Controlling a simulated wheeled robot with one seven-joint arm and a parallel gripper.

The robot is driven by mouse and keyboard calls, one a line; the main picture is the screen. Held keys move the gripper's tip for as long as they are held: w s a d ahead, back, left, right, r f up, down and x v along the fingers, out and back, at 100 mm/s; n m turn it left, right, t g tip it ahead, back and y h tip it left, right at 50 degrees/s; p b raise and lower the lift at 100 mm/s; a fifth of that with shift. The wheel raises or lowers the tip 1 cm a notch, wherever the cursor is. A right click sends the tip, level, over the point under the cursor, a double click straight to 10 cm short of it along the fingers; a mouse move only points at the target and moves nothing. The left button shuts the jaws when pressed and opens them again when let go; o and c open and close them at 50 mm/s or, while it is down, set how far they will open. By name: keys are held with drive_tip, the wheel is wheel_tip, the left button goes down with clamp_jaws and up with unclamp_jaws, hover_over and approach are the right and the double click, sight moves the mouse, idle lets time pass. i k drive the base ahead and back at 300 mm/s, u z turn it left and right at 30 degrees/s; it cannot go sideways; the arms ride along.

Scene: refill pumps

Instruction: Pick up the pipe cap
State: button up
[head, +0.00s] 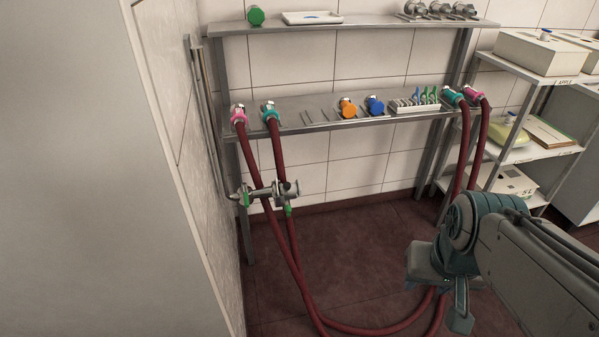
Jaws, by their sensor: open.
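My gripper (441,288) is at the lower right, in front of the shelf unit and well below its lower shelf. It is open, with nothing seen between its fingers. I cannot tell for certain which thing is the pipe cap. An orange round piece (347,108) and a blue round piece (375,106) sit on the middle of the lower shelf. A green round piece (256,16) stands on the upper shelf at the left. All three are far from my gripper.
Dark red hoses hang from pink and teal couplings (271,111) at both ends of the lower shelf (322,101). A metal pipe fitting with green handles (262,193) juts out at the left. A side rack (545,153) holds boxes. A pale wall panel fills the left.

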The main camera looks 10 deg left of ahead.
sight(296, 188)
drive_tip(key=z, duration=0.3)
drive_tip(key=i, duration=0.85)
drive_tip(key=u, duration=0.4)
drive_tip(key=i, duration=1.1)
drive_tip(key=u, duration=0.8)
